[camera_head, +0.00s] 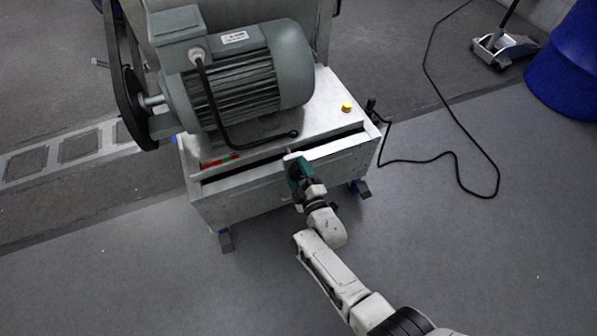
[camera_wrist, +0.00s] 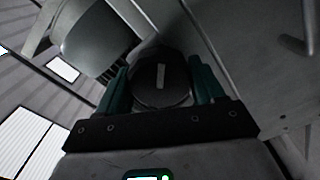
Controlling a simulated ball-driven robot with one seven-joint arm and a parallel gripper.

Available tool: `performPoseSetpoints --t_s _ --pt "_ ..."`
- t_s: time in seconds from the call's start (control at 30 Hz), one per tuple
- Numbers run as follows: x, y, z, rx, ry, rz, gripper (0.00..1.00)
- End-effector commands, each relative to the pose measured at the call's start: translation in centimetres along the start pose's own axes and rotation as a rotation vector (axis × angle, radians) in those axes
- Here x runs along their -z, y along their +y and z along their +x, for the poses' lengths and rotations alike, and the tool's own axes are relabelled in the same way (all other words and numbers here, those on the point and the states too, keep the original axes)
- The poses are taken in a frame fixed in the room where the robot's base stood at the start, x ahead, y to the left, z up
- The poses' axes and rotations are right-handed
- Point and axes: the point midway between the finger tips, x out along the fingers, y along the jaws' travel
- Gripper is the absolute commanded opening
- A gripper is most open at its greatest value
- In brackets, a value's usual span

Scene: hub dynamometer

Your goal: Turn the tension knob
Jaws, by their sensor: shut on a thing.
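The tension knob (camera_wrist: 162,82) is a dark round knob with a pale mark on its face, seen in the wrist view between the two green fingers. My gripper (camera_wrist: 162,90) is shut on it, one finger on each side. In the head view my gripper (camera_head: 293,166) is at the front panel of the metal base cabinet (camera_head: 240,199), near the middle of its upper edge. There the gripper hides the knob.
A grey motor (camera_head: 240,78) with a belt pulley stands on the cabinet. A black cable (camera_head: 445,155) lies on the floor at right. A blue barrel (camera_head: 572,65) stands at far right.

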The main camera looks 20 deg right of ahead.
Motion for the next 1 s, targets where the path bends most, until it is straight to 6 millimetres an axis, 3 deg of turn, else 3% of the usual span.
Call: performPoseSetpoints --t_s 0.73,0.77,1.0 --pt "0.48 -0.01 0.17 -0.001 0.009 -0.092 0.37" --pt "0.49 -0.01 0.17 -0.001 0.009 -0.092 0.69" --pt "0.29 -0.06 0.09 0.000 0.005 -0.091 0.90"
